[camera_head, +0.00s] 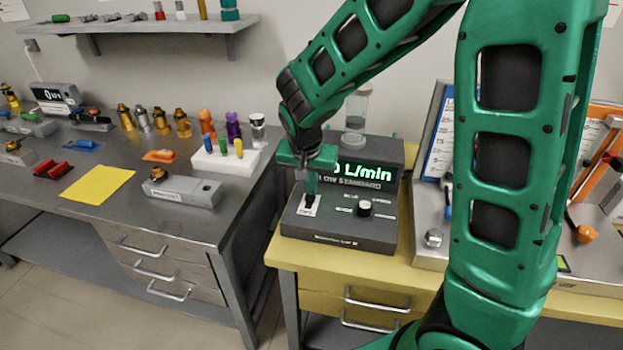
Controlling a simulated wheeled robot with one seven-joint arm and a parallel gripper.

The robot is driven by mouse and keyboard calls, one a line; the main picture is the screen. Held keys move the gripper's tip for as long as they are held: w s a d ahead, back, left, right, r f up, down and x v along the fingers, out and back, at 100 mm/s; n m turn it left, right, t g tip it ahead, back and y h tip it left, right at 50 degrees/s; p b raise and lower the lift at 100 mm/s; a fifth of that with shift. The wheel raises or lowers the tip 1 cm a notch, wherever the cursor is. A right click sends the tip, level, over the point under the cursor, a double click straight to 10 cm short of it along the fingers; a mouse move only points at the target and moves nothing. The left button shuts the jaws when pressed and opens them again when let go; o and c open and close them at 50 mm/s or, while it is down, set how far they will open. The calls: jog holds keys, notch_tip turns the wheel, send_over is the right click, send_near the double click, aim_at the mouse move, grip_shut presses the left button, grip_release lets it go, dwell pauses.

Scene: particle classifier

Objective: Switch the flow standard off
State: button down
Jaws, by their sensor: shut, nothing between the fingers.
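The flow standard (342,241) is a dark grey box on the yellow bench. Its lit green display (366,174) shows a reading ending in "0 L/min", with the left part hidden by my gripper. A black knob (365,208) sits at the middle of its sloped front panel. A pale plate (305,212) with a dark switch lies at the panel's left. My gripper (311,199) is shut and empty, pointing down with its tips right at that switch. I cannot tell whether the tips touch the switch or which way it is set.
A clear cylinder (355,112) stands behind the flow standard. A metal panel (433,254) with fittings is to the right, partly behind my arm. The grey bench (120,215) at left holds a white block (225,161), a yellow sheet (98,184) and several small fittings.

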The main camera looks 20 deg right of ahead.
aim_at(309, 198)
jog(key=shift+s+a, duration=0.15)
jog(key=shift+s, duration=0.05)
jog(key=shift+s+a, duration=0.75)
jog(key=shift+s, duration=0.35)
jog(key=v, duration=1)
jog(key=shift+r, duration=0.4)
jog(key=shift+d, duration=0.1)
